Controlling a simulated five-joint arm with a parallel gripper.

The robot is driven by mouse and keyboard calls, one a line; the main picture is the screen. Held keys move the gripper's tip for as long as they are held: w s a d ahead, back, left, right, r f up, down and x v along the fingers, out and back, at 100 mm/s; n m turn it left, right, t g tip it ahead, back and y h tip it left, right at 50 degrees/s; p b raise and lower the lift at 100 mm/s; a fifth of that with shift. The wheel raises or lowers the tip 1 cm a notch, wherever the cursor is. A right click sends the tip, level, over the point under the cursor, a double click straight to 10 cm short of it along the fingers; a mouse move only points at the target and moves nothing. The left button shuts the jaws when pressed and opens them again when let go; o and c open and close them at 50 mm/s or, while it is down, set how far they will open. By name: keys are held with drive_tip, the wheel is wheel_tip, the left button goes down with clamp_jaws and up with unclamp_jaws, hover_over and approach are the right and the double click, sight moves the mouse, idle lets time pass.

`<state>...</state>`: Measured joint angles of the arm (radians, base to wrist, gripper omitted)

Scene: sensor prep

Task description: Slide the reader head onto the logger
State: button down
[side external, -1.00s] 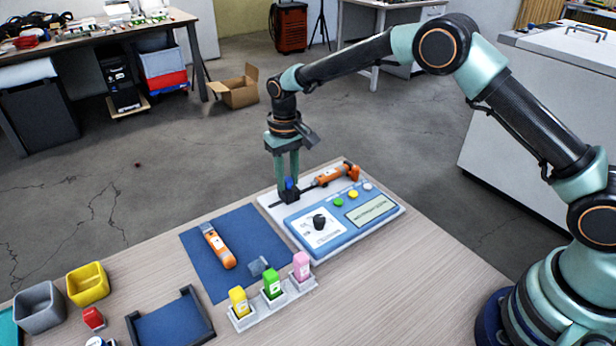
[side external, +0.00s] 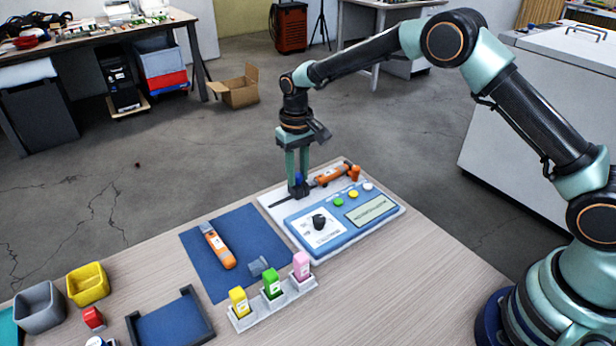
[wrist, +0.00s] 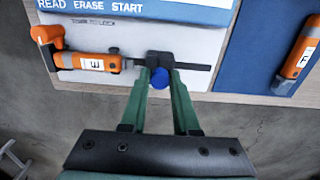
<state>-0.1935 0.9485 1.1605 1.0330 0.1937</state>
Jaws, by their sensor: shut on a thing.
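The reader head is a small black block with a blue knob (wrist: 159,78) on a dark rail (wrist: 195,67); it also shows in the side view (side external: 301,191). My gripper (wrist: 161,72) is shut on it from above, its two green fingers on either side; in the side view it stands over the station (side external: 298,182). An orange logger (wrist: 88,62) with a white label and grey tip lies in line with the rail, left of the head in the wrist view and right of it in the side view (side external: 328,176). A short gap appears between tip and head.
An orange lock lever (wrist: 47,35) sits at the logger's far end. The blue panel (side external: 350,222) has a black dial and several buttons. A second orange logger (side external: 219,248) lies on a blue mat (side external: 200,252). Coloured blocks stand in a grey rack (side external: 245,322).

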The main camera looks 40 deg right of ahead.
drive_tip(key=shift+d, duration=1.7)
drive_tip(key=c, duration=0.7)
unclamp_jaws()
drive_tip(key=shift+r, duration=0.1)
drive_tip(key=shift+r, duration=3.45)
